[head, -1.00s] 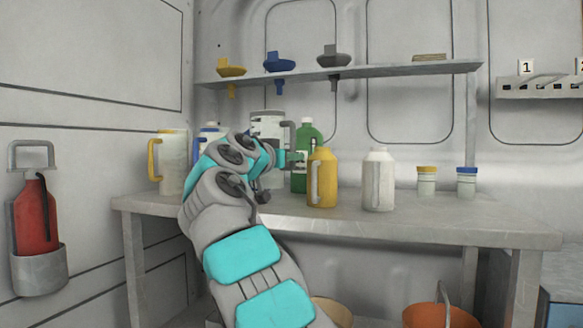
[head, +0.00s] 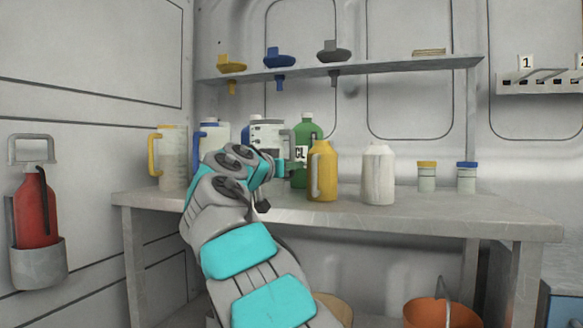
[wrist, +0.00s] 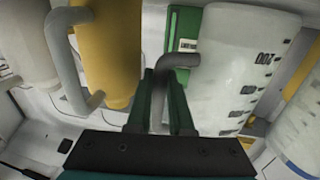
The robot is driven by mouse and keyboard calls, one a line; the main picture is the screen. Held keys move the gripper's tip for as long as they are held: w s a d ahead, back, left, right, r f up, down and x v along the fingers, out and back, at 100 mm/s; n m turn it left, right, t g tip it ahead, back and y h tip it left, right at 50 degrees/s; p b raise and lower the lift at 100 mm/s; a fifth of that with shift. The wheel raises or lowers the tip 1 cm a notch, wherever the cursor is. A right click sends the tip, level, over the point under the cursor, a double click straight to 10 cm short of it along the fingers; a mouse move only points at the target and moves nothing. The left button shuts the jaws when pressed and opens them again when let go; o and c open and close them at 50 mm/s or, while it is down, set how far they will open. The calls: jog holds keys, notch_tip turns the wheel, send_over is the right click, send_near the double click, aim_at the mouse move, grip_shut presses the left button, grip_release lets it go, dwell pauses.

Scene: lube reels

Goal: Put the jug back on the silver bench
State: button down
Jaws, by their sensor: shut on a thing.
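The jug (head: 267,133) is a clear-white measuring jug with dark graduation marks and a grey handle. It is upright at the back left of the silver bench (head: 420,215). My gripper (wrist: 166,90) is shut on the jug's grey handle in the wrist view, with the jug body (wrist: 235,75) just to the right of the fingers. In the head view my arm hides the jug's lower part, so I cannot tell whether its base touches the bench.
A green bottle (head: 308,135) and a yellow bottle (head: 323,172) stand close right of the jug. A white bottle (head: 378,175) stands further right. Blue-handled (head: 214,134) and yellow-handled jugs (head: 172,158) stand left. A shelf (head: 370,68) runs above. The bench's front right is clear.

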jog(key=shift+f, duration=0.1)
jog(key=c, duration=1.1)
grip_release()
jog(key=shift+s, duration=0.2)
jog(key=b+v, duration=0.1)
jog(key=v, duration=1)
jog(key=shift+s+a, duration=0.25)
jog(key=shift+s, duration=0.05)
jog(key=shift+s, duration=0.1)
